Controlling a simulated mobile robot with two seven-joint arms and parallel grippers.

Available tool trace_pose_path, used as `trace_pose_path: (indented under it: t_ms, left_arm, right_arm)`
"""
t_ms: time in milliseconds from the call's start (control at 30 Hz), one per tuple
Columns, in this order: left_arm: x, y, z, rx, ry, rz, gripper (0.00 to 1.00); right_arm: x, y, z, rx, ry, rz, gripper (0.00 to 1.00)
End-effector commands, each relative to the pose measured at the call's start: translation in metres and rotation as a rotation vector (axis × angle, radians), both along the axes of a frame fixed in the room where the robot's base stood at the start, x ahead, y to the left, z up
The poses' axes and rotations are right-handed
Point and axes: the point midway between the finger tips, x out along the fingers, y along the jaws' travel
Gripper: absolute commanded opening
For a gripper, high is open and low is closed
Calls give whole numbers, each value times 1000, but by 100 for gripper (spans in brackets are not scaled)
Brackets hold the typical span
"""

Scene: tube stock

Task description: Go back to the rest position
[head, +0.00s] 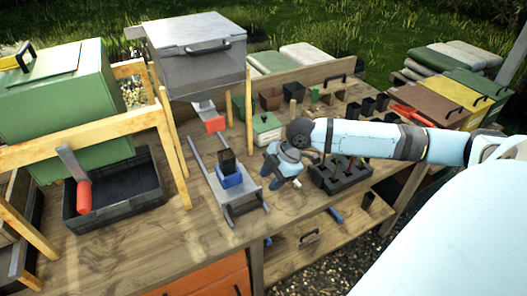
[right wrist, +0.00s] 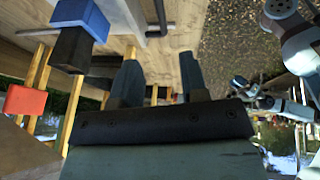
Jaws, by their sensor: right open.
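My right arm reaches in from the right over the wooden bench (head: 150,240). My right gripper (head: 275,176) hangs above the bench, just right of a metal slide frame (head: 243,193). In the right wrist view its two dark fingers (right wrist: 161,82) stand well apart with nothing between them. A blue holder (head: 230,177) with a dark square pot (head: 226,160) on it sits on the slide frame, left of the gripper and apart from it. The holder also shows in the right wrist view (right wrist: 82,18). My left gripper cannot be made out in either view.
A black tray with several cells (head: 340,178) stands right of the gripper. A grey hopper (head: 200,60) with a red part (head: 214,124) below it stands behind. A black bin (head: 115,205) with a red-handled scoop (head: 84,195) is at left. The front of the bench is clear.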

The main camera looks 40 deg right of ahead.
Motion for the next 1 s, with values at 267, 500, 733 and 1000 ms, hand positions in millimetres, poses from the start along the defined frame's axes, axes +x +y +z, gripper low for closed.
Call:
trace_pose_path:
  t_ms: [267,500,733,1000]
  left_arm:
    - [1,0,-1,1,-2,-2,43]
    - [1,0,-1,1,-2,-1,43]
    - [1,1,0,2,-4,-1,43]
    - [2,2,1,3,-4,1,43]
  right_arm:
    - [-4,-5,14,0,1,0,40]
    - [-4,-5,14,0,1,-1,40]
    - [-4,-5,14,0,1,-1,40]
    - [-8,35,-28,100,-46,-98,40]
